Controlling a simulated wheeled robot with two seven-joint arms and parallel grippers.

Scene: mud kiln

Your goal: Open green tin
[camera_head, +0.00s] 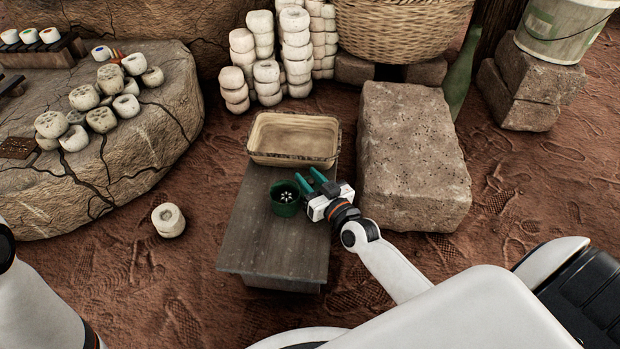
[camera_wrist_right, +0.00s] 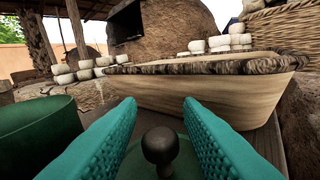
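The green tin (camera_head: 285,207) stands upright on the dark wooden bench, its top open, with a small white pattern showing inside. Its green side is at the left edge of the right wrist view (camera_wrist_right: 38,135). My right gripper (camera_head: 309,180) is just right of the tin, its teal fingers apart. In the right wrist view, a dark round knob (camera_wrist_right: 160,146) on a green lid (camera_wrist_right: 135,165) sits between the fingers, with gaps on both sides. The lid is off the tin; the fingers partly hide it. My left gripper is not in view.
A tan rectangular basin (camera_head: 294,158) stands behind the tin on the wooden bench (camera_head: 270,250). A large stone block (camera_head: 410,150) is close on the right. A stone slab with several pale pieces (camera_head: 75,180) is at left. One pale piece (camera_head: 168,220) lies on the ground.

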